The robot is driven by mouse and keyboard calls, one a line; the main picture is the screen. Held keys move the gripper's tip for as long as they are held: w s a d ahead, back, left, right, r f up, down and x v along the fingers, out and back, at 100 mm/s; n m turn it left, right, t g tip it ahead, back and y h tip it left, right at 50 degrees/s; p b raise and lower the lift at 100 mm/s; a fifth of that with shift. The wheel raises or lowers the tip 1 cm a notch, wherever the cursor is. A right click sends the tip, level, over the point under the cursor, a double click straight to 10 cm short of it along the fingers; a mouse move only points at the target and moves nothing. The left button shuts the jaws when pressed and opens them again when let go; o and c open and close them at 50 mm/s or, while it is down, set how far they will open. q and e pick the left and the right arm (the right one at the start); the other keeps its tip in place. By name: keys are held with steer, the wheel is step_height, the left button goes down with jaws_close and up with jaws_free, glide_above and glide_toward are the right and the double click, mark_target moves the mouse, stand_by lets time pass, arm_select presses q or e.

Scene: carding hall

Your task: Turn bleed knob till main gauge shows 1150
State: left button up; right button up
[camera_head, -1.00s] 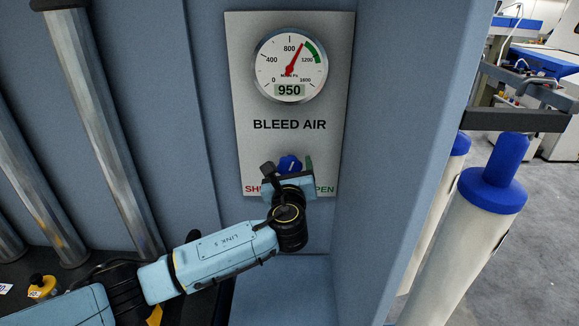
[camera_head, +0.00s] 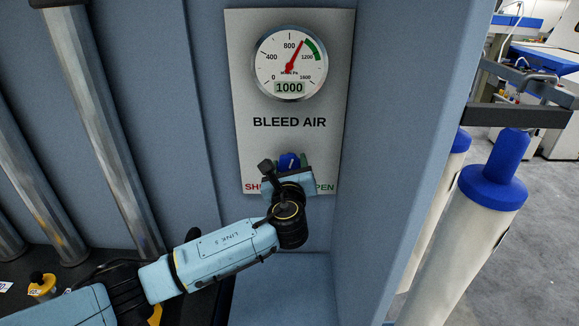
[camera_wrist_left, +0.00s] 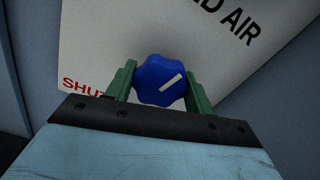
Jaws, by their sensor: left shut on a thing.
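The blue bleed knob (camera_head: 290,161) sits low on the white BLEED AIR panel (camera_head: 245,95), between the red SHUT and green OPEN words, both partly hidden by my gripper. My left gripper (camera_head: 291,166) is shut on the knob. In the left wrist view its green fingers (camera_wrist_left: 160,84) stand on either side of the knob (camera_wrist_left: 158,80), and the knob's white mark points up and right. The main gauge (camera_head: 290,63) at the panel's top reads 1000 on its display. Its red needle points up and right, just short of the green band. My right gripper is not in view.
A blue-grey side wall (camera_head: 400,120) stands close to the right of the panel. Metal pipes (camera_head: 110,130) run up the left. White cylinders with blue caps (camera_head: 492,190) stand at the right, beyond the wall.

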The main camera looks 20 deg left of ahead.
arm_select(q)
steer(key=n+b, duration=0.2)
steer(key=n, duration=0.3)
steer(key=shift+f+n, duration=0.1)
steer(key=shift+n, duration=0.2)
steer(key=n+b, duration=0.3)
steer(key=n, duration=0.3)
steer(key=n+b, duration=0.3)
steer(key=n, duration=0.3)
steer(key=shift+n, duration=0.4)
steer(key=n+b, duration=0.2)
steer(key=n, duration=0.3)
steer(key=shift+n, duration=0.4)
steer(key=o, duration=0.9)
steer(key=shift+o, duration=0.2)
